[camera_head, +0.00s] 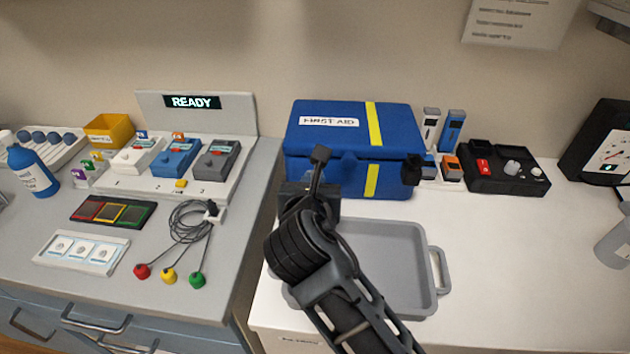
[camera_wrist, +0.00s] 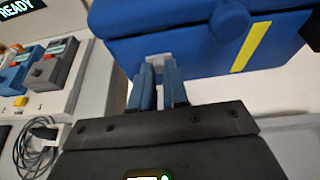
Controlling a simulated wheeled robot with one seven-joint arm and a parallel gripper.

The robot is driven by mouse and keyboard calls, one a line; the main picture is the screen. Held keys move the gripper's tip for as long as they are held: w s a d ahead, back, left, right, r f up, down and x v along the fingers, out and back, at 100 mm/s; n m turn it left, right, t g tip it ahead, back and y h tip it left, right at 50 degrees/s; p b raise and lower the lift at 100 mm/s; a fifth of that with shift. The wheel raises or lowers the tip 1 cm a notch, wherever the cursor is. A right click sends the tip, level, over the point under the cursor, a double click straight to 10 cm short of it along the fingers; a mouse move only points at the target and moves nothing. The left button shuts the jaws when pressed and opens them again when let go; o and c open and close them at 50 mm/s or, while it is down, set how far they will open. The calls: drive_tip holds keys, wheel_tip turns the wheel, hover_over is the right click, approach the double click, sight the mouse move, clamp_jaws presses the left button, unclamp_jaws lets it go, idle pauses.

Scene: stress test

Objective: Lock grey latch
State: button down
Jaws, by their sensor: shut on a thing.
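The blue first aid box (camera_head: 350,135) with a yellow stripe stands at the back of the white counter, its lid down. A dark latch (camera_head: 412,169) shows at its right front corner. In the wrist view the box (camera_wrist: 185,45) fills the top. A small light-grey latch (camera_wrist: 157,60) shows at its lower left front, between my fingertips. My gripper (camera_wrist: 158,72) has its two blue-grey fingers closed on this latch, with a narrow gap between them. In the head view my arm and wrist hide the latch and the fingertips.
A grey tray (camera_head: 436,300) lies on the counter in front of the box, partly under my arm. A black device (camera_head: 500,180) stands right of the box. At left are a READY panel (camera_head: 245,115) and coiled cables (camera_head: 190,225). The right counter is largely clear.

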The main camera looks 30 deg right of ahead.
drive_tip(key=shift+w+a+r+p, duration=0.25)
drive_tip(key=shift+w+a+p, duration=0.1)
drive_tip(key=shift+a+p, duration=0.35)
drive_tip(key=shift+w+a+f, duration=0.1)
drive_tip(key=shift+a+f, duration=0.05)
drive_tip(key=shift+f, duration=0.05)
drive_tip(key=c, duration=1.1)
unclamp_jaws()
drive_tip(key=v, duration=0.7)
drive_tip(key=shift+s+a+r, duration=0.1)
drive_tip(key=shift+s+a, duration=0.05)
drive_tip(key=shift+s, duration=0.2)
